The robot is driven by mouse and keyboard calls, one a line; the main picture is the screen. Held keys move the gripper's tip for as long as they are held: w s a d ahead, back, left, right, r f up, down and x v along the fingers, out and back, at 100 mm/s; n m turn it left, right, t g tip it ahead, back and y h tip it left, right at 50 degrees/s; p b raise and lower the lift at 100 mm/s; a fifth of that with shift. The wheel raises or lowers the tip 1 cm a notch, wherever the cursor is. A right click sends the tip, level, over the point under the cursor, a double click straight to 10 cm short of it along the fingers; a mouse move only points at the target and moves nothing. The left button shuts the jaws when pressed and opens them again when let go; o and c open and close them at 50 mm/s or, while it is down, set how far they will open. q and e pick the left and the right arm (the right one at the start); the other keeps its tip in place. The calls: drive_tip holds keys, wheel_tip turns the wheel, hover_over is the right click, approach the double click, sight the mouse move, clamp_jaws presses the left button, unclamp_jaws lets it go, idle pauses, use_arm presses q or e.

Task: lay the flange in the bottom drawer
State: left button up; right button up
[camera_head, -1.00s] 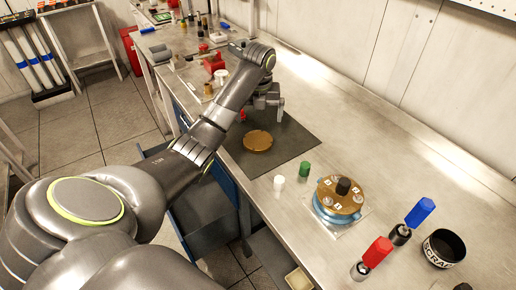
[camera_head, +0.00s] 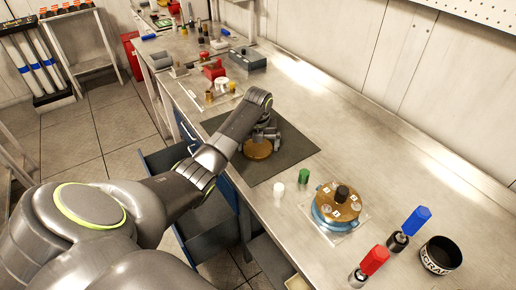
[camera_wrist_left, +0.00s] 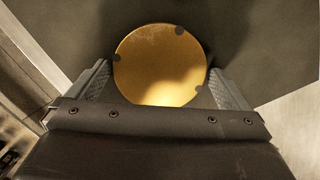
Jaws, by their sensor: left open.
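The flange, a flat gold disc (camera_head: 257,151) with small dark notches in its edge, lies on a dark mat (camera_head: 290,150) on the bench. My left gripper (camera_head: 264,138) is low over it, partly covering its far side in the head view. In the left wrist view the flange (camera_wrist_left: 160,65) lies between and just ahead of the spread left fingers (camera_wrist_left: 160,88), close to both; I cannot tell if they touch it. An open drawer (camera_head: 207,222) sticks out under the bench's left edge, partly hidden behind my left arm; its inside looks empty where visible. My right gripper is not in view.
A white cap (camera_head: 278,189) and a green cap (camera_head: 304,176) stand near the mat.

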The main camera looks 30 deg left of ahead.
use_arm(q)
drive_tip(key=c, duration=1.3)
drive_tip(key=shift+w+a+r, duration=0.1)
drive_tip(key=shift+w+r, duration=0.1)
drive_tip(key=c, duration=0.4)
